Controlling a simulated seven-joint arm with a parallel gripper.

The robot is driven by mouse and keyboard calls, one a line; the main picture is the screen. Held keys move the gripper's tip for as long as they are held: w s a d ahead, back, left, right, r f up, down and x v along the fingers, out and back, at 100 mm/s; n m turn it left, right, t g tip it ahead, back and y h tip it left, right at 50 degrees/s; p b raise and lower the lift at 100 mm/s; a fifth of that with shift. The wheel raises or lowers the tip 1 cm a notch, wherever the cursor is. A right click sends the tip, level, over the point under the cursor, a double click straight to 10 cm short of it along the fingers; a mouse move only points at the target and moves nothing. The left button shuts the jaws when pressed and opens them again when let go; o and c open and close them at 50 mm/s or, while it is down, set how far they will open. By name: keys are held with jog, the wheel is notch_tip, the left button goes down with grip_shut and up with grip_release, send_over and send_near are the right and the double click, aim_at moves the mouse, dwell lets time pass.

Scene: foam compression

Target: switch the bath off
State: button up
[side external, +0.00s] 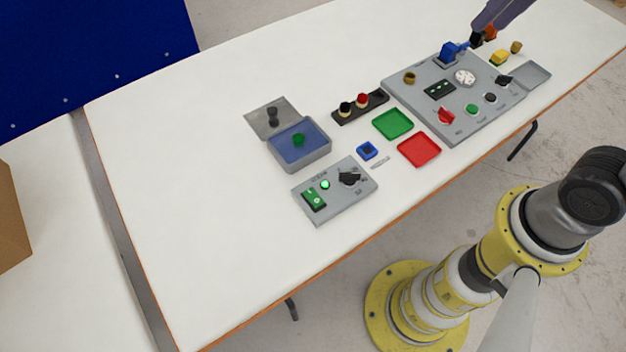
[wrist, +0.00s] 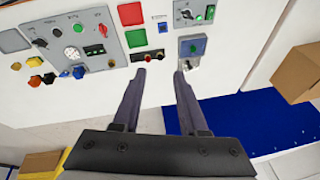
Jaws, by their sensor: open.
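The bath is a grey open box (side external: 318,160) with blue inside and a green piece (side external: 299,140) in it. Its grey lid (side external: 262,127) with a dark knob lies beside it. In front stands a grey control box (side external: 334,207) with a green rocker switch (side external: 314,199), a bright green lamp (side external: 325,184) and a black knob (side external: 349,179). In the wrist view the bath (wrist: 183,57) is just beyond the right fingertip, with the control box (wrist: 177,14) above it. My gripper (wrist: 161,72) is open and empty. In the side view only part of a finger shows at top right.
A large grey panel (side external: 458,124) with knobs, buttons and a blue-handled part stands at the right. Green (side external: 393,124) and red (side external: 419,149) trays, a small blue block (side external: 367,150) and a black strip (side external: 345,117) lie between. The table's left half is clear.

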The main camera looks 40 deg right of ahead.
jog(key=w+a+f+g, duration=0.2)
jog(key=w+a+f, duration=0.1)
jog(key=w+a, duration=0.35)
jog(key=w+a+f+g, duration=0.3)
jog(key=w+a, duration=0.3)
jog(key=w, duration=0.2)
jog(key=n+g+h, duration=0.1)
jog(key=n+g, duration=0.1)
jog(key=g, duration=0.1)
send_over(313, 196)
jog(key=w, duration=0.6)
notch_tip(313, 196, down, 17)
jog(key=x, duration=1.3)
jog(key=shift+s+d+f, duration=0.1)
jog(key=shift+s+f, duration=0.05)
jog(key=shift+f, duration=0.15)
grip_shut()
